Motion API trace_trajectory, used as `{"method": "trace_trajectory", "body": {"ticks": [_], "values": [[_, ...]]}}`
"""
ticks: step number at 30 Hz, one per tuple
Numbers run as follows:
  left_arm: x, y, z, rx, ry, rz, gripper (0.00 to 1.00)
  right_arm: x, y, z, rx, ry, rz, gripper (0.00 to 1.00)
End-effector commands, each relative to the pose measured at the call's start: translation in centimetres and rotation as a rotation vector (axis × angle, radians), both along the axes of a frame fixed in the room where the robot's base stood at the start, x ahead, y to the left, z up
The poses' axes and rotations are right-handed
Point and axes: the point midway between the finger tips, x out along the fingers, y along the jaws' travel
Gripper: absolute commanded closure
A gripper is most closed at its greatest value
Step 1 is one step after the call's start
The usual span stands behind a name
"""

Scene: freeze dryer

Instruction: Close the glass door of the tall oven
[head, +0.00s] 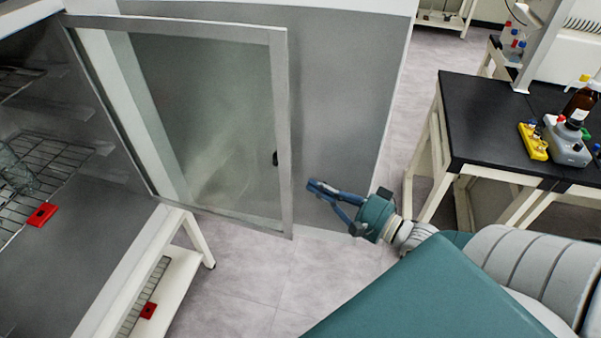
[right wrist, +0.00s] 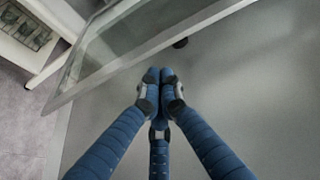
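The tall oven (head: 75,205) is at the left in the head view, with its inside exposed. Its glass door (head: 283,115) stands open, swung out, with a grey metal frame and a small dark handle (head: 275,158) near its free edge. My right gripper (head: 318,186) is just right of the door's free edge, with no visible contact. In the right wrist view its blue fingertips (right wrist: 161,76) are together and hold nothing. The door frame (right wrist: 150,55) runs diagonally just beyond them, with a dark knob (right wrist: 181,43) nearby. My left gripper is not in view.
Wire shelves (head: 60,160) with a red tag (head: 42,214) are inside the oven. A grey panel (head: 345,80) stands behind the door. A black-topped table (head: 480,110) with bottles and small instruments is at the right. The floor (head: 250,275) below the door is clear.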

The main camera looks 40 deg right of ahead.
Motion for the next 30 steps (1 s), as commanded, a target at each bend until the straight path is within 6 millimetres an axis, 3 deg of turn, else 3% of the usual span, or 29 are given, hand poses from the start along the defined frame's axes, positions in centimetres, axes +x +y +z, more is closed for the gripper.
{"method": "trace_trajectory", "body": {"ticks": [6,12,30], "values": [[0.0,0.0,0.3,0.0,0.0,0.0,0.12,3.6,1.2,0.3,0.0,-0.005,0.0,1.0],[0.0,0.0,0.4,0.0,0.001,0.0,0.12,5.4,1.9,0.1,-0.001,-0.001,0.001,1.0],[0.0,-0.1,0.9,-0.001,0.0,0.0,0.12,5.3,2.7,0.1,0.0,0.002,0.001,1.0]]}}
